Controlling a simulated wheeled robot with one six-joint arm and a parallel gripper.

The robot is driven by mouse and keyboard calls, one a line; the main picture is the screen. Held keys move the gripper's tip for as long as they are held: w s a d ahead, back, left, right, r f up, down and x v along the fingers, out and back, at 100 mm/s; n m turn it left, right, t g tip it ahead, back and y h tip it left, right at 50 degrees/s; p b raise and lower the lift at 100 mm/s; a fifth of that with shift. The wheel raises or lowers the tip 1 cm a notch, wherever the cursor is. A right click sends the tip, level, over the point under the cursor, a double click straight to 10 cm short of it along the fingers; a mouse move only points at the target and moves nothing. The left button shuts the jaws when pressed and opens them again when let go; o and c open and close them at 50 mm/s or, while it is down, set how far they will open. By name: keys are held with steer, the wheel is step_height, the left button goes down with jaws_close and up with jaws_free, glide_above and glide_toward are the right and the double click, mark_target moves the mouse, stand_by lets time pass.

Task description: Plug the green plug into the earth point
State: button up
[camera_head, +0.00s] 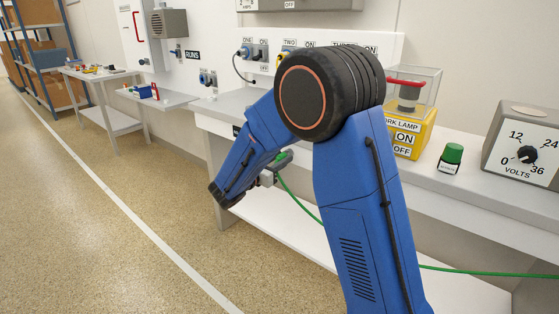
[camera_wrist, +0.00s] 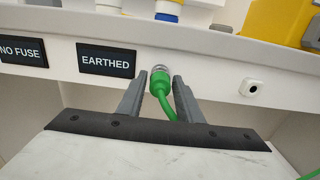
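The green plug (camera_wrist: 160,84) is upright in the wrist view, at the bench's front edge just right of the EARTHED label (camera_wrist: 106,61). A silvery round fitting (camera_wrist: 160,68) shows at its far end, against the edge face; the plug hides most of it, and I cannot tell how deep the plug sits. My gripper (camera_wrist: 160,80) has one finger on each side of the plug, with narrow gaps showing, so it looks open around it. The green cable (camera_wrist: 169,110) trails from the plug between the fingers. In the head view my arm partly hides the gripper (camera_head: 272,176).
A white round socket (camera_wrist: 250,88) is right of the plug on the edge face; a NO FUSE label (camera_wrist: 22,51) is left. On the bench stand a yellow work lamp box (camera_head: 410,138), a green-capped item (camera_head: 451,158) and a volts unit (camera_head: 525,147). The floor at left is clear.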

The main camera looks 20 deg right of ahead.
steer(key=shift+o, duration=1)
steer(key=v, duration=1.7)
steer(key=shift+s+a, duration=0.15)
steer(key=s+d+m+g+y, duration=0.5)
steer(key=s+d+m+g, duration=0.5)
steer(key=s+d, duration=0.9)
steer(key=s+m+t+y, duration=0.4)
steer(key=s+m+y, duration=0.5)
steer(key=s+m, duration=0.6)
steer(key=shift+s+y, duration=0.3)
steer(key=shift+s, duration=0.05)
